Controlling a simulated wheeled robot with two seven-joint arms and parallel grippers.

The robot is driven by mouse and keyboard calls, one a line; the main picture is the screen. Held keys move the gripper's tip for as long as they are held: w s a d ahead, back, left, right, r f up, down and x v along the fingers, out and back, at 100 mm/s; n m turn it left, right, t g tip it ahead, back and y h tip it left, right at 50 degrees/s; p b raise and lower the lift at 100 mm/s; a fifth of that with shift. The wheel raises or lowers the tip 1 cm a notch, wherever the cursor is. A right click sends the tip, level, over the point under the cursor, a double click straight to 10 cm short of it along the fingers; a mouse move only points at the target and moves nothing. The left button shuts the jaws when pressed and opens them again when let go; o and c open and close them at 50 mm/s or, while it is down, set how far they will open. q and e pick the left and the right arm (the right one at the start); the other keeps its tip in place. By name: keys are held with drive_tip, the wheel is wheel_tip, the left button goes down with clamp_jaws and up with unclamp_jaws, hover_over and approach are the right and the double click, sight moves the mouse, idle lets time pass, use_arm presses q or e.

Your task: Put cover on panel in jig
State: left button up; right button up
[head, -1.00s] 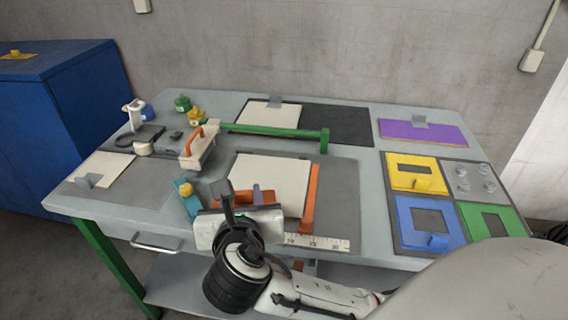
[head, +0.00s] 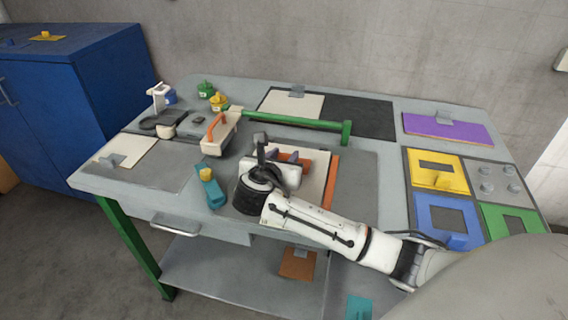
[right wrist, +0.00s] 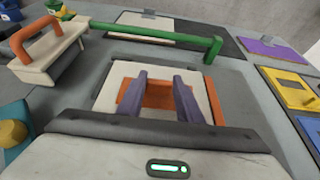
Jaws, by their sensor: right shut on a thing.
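A cream panel (head: 313,167) lies flat on the grey mat of the jig (head: 362,180) at the middle of the table. An orange strip (head: 331,185) runs along its right side, and a green bar (head: 290,125) lies behind it. My right gripper (head: 290,157) is over the panel, with its purple fingers shut on an orange piece, which I take to be the cover (right wrist: 158,92). In the right wrist view the orange shows between and beside the fingers, over the panel. The wrist hides its near part, so I cannot tell whether it touches the panel. My left gripper is not in view.
A cream block with an orange handle (head: 219,133) stands left of the panel, near a teal tool (head: 211,190). Yellow (head: 437,172), blue (head: 446,218) and green (head: 512,218) frames lie at right. A purple plate (head: 447,129) lies behind them.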

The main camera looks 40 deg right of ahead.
drive_tip(key=shift+f, duration=1.25)
drive_tip(key=shift+f, duration=0.15)
drive_tip(key=o, duration=1)
drive_tip(key=shift+o, duration=0.2)
drive_tip(key=v, duration=1.2)
drive_tip(key=shift+r, duration=0.2)
